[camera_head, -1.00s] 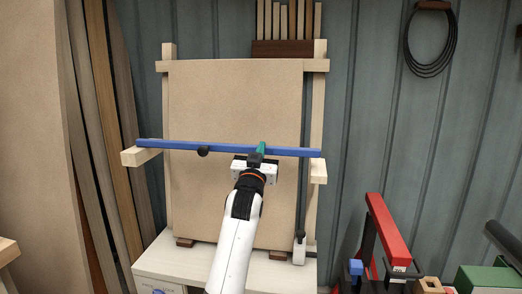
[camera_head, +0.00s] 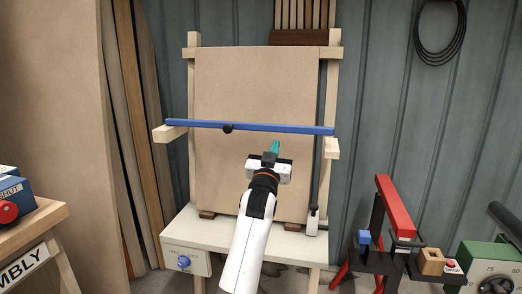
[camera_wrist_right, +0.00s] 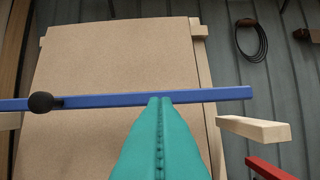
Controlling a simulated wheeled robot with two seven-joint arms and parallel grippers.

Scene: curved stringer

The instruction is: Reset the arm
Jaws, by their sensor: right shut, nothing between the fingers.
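My right arm comes up from the bottom of the head view. Its gripper (camera_head: 274,147) is shut and empty, with teal fingers pointing up just below the blue bar. The teal fingers also show pressed together in the right wrist view (camera_wrist_right: 160,101). The long blue bar (camera_head: 280,127) lies level across the front of a tan board (camera_head: 258,85), its ends by two wooden pegs. A black knob (camera_head: 228,128) sits on the bar left of the middle. In the wrist view the fingertips overlap the bar's lower edge; I cannot tell if they touch. My left gripper is not in view.
The board stands in a wooden frame on a pale bench (camera_head: 190,225) with a blue dial. A red-armed clamp stand (camera_head: 395,207) and a green box (camera_head: 488,262) stand at the right. A wooden table (camera_head: 40,220) is at the left.

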